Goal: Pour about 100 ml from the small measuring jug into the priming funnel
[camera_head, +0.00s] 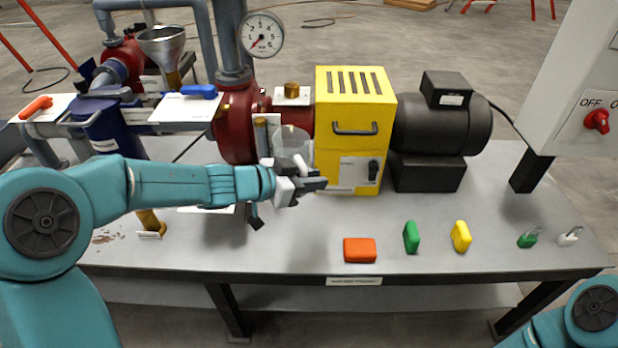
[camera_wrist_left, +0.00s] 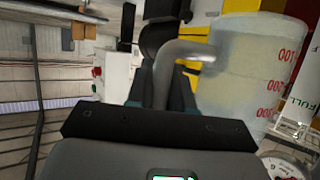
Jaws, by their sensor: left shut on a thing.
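The small measuring jug (camera_head: 291,142) is a clear, pale vessel held in front of the red pump and yellow housing. In the left wrist view the jug (camera_wrist_left: 245,75) fills the upper right, with red number marks and a grey curved handle. My left gripper (camera_head: 312,184) is shut on the jug's handle. The jug looks about upright in the head view; its liquid level is hard to make out. The priming funnel (camera_head: 163,42), a grey metal cone, stands at the back left, well apart from the jug. My right gripper is out of view.
A pressure gauge (camera_head: 262,34) and grey pipes rise behind the jug. The yellow housing (camera_head: 355,110) and black motor (camera_head: 440,120) are to its right.

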